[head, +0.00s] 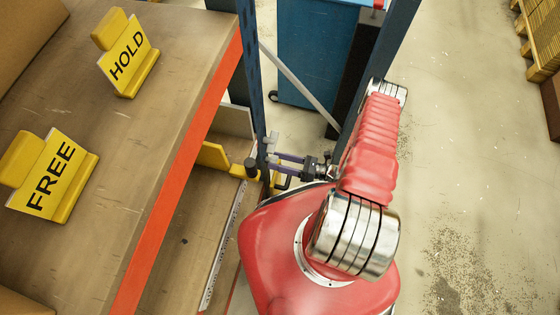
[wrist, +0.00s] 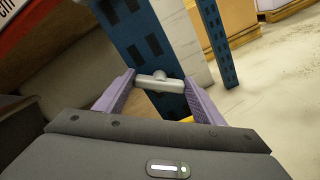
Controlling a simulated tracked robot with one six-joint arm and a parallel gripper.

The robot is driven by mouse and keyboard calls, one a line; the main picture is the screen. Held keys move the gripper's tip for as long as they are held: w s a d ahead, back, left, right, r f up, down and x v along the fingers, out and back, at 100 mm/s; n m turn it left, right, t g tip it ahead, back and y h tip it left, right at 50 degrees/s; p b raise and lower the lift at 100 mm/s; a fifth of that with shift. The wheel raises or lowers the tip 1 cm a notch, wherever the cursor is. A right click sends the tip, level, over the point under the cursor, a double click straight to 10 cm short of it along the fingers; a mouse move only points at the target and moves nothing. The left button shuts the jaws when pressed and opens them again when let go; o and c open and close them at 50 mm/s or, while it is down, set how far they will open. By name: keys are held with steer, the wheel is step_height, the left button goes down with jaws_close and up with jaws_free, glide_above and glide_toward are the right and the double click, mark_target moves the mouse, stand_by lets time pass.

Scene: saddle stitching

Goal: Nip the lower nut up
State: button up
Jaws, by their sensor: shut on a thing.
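My gripper (head: 274,160) is beside the blue slotted upright at the shelf's end. In the wrist view its purple fingers (wrist: 158,84) are shut on a grey T-shaped tool (wrist: 160,80). The tool's bar spans between the fingertips, with a short rounded stub at its middle. The blue upright (wrist: 140,45) stands right behind the tool in the wrist view; it also shows in the head view (head: 251,75). A dark cylinder (head: 251,166) shows just left of the fingertips in the head view. I cannot make out the lower nut, or whether the tool touches anything.
The upper shelf board (head: 120,120) with its orange edge beam (head: 180,175) lies to the left, holding yellow HOLD (head: 128,58) and FREE (head: 52,180) signs. A lower shelf (head: 180,240) is beneath. A blue cabinet (head: 315,50) stands behind. The floor at right is open.

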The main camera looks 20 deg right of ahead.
steer(key=m, duration=1.1)
steer(key=shift+f, duration=0.35)
steer(key=shift+m, duration=0.3)
steer(key=o, duration=1.1)
steer(key=shift+w, duration=0.1)
steer(key=shift+c, duration=0.2)
steer(key=shift+d, duration=0.1)
steer(key=v, duration=1.3)
steer(key=shift+s+d, duration=0.25)
steer(key=shift+d, duration=0.05)
